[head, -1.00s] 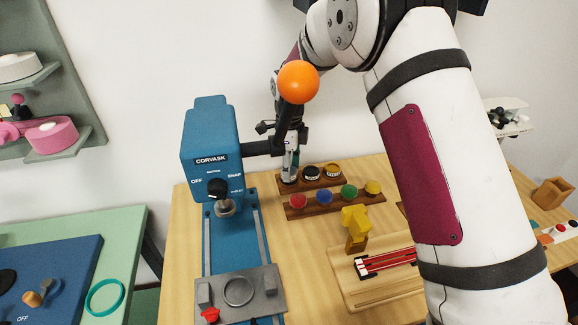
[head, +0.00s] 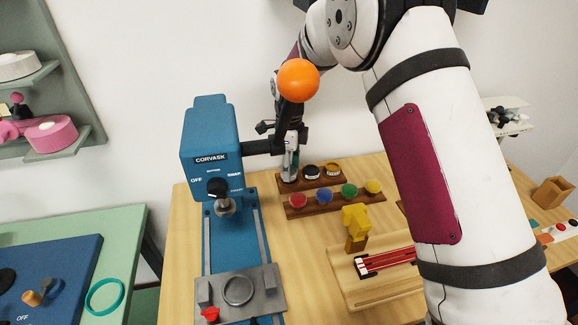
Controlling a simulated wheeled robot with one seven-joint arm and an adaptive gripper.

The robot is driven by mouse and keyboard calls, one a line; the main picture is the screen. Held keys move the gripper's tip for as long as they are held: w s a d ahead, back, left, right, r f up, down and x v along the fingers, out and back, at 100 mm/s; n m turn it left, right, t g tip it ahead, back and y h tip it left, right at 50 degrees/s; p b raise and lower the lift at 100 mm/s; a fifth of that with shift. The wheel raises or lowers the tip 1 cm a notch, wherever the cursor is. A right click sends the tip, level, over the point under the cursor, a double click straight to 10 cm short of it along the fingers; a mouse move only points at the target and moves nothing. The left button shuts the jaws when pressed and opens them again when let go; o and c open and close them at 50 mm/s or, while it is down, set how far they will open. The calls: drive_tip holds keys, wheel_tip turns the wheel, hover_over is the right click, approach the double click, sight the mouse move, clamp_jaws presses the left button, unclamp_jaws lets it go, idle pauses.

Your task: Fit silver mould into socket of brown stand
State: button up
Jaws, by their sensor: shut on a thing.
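My gripper (head: 291,160) is at the left end of the rear brown stand (head: 326,182), at the back of the wooden counter beside the blue machine. It points down and is shut on a small silver thing, most likely the silver mould. The fingers and the distance make its outline hard to see. The rear brown stand also holds a black-topped piece (head: 311,171) and a gold-topped piece (head: 333,169). The gripper hides the stand's left socket, so I cannot tell whether the mould is in it or just above it.
A front brown rack (head: 333,205) holds several coloured pieces close to the gripper. The blue Corvask machine (head: 210,140) stands just left. A yellow block figure (head: 356,221) and a wooden tray (head: 350,293) are nearer. My arm covers the right side.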

drive_tip(key=shift+f, duration=0.45)
idle(0.4)
drive_tip(key=o, duration=1.4)
wheel_tip(320, 180, up, 8)
drive_tip(key=shift+f, duration=0.25)
